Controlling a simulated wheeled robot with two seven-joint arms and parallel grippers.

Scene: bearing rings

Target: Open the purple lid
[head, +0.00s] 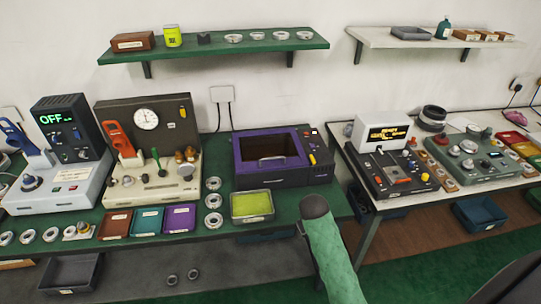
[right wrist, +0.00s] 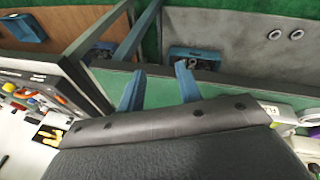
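The purple lid (head: 240,157) is a framed panel with a dark window and a bar handle (head: 272,161), on a dark box-shaped machine at the right end of the green bench in the head view. It appears shut. In the right wrist view my right gripper (right wrist: 158,77) shows two blue fingers, spread apart with nothing between them. They are over the bench edge and floor area, and the lid is not visible in that view. In the head view my green arm link reaches up in front of the bench, but its fingers are not visible. My left gripper is out of view.
A yellow-green tray (head: 252,206) and several metal rings (head: 213,200) lie in front and left of the machine. A beige gauge station (head: 150,185) stands further left. A white table (head: 345,150) with other devices is at right. A green shelf (head: 215,46) hangs above.

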